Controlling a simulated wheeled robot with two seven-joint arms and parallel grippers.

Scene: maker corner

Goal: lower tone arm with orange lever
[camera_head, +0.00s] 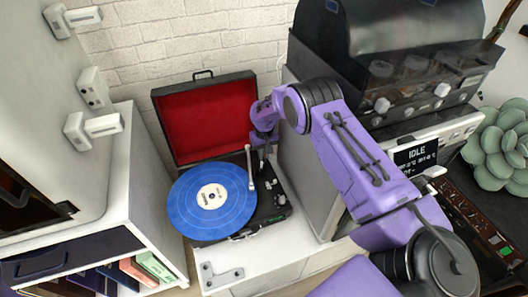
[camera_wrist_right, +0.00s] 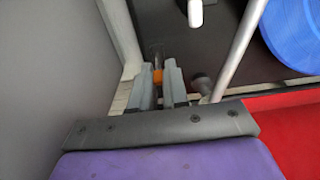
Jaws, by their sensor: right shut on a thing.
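The record player (camera_head: 275,207) is a black suitcase type with its red-lined lid (camera_head: 208,120) open. A blue record (camera_head: 185,205) lies on it and also shows in the wrist view (camera_wrist_right: 295,35). The white tone arm (camera_head: 249,168) runs along the record's right edge; in the wrist view it is a pale rod (camera_wrist_right: 243,42) beside the record. Whether its tip is raised or touching, I cannot tell. My right gripper (camera_head: 262,163) reaches down at the player's back right, right of the tone arm. In the wrist view its fingers (camera_wrist_right: 159,82) are closed around the small orange lever (camera_wrist_right: 157,76).
A grey panel (camera_wrist_right: 50,70) stands close beside the gripper. A black machine with knobs (camera_head: 410,75) and an IDLE screen (camera_head: 416,155) stand at the right. A white shelf unit (camera_head: 125,190) is at the left.

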